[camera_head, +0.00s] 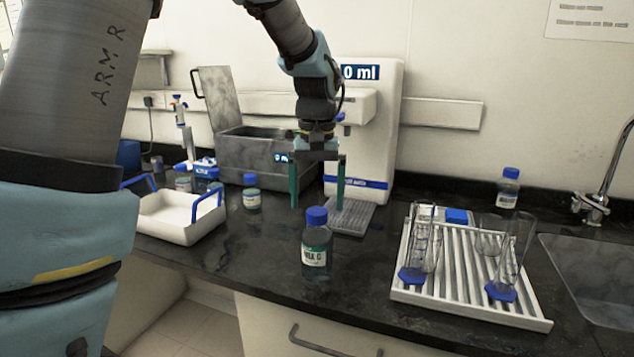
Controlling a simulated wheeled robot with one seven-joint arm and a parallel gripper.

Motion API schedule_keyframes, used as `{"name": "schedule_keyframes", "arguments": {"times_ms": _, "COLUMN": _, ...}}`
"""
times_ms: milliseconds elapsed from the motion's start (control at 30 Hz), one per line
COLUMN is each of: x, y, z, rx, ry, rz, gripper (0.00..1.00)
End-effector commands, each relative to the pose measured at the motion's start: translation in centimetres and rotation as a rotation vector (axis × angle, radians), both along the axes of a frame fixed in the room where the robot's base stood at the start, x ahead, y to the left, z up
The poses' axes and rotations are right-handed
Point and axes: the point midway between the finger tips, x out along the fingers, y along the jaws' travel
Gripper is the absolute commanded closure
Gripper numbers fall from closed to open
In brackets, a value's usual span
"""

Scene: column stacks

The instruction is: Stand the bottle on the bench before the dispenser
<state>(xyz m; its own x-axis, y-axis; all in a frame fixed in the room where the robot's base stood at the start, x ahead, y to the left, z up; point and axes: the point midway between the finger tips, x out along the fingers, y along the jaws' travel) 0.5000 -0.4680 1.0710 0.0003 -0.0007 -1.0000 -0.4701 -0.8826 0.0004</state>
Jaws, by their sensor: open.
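A clear bottle with a blue cap and a white label (316,256) stands upright on the dark bench (270,285), near the front edge. The white dispenser (372,140) stands against the wall behind it, with a grey grated drip tray (351,216) at its foot. My gripper (317,206) points down with its two green fingers apart and nothing between them. In the picture its fingertips are level with the top of the bottle's cap, one on each side. How far behind or above the bottle they are is hard to tell. My arm hides part of the dispenser's front.
A white tray with blue handles (172,230), a smaller blue-capped bottle (251,193) and a grey open-lidded box (248,153) are on the left. A ribbed rack (470,300) with glass cylinders and a sink (590,275) are on the right.

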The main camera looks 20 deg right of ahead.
Motion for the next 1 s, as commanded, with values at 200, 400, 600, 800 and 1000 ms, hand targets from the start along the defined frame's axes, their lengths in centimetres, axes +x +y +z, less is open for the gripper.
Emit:
{"name": "schedule_keyframes", "arguments": {"times_ms": 200, "x": 0.0, "y": 0.0, "z": 3.5, "rx": -0.002, "ry": -0.001, "rz": 0.000, "gripper": 0.00}}
{"name": "schedule_keyframes", "arguments": {"times_ms": 400, "x": 0.0, "y": 0.0, "z": 4.7, "rx": 0.000, "ry": 0.000, "rz": 0.000, "gripper": 0.00}}
{"name": "schedule_keyframes", "arguments": {"times_ms": 600, "x": 0.5, "y": 1.3, "z": 4.2, "rx": -0.001, "ry": -0.002, "rz": 0.017, "gripper": 0.00}}
{"name": "schedule_keyframes", "arguments": {"times_ms": 800, "x": 2.4, "y": 11.3, "z": 0.1, "rx": -0.024, "ry": -0.029, "rz": 0.140, "gripper": 0.00}}
{"name": "schedule_keyframes", "arguments": {"times_ms": 1000, "x": 0.4, "y": 23.3, "z": -4.8, "rx": -0.043, "ry": -0.084, "rz": 0.289, "gripper": 0.00}}
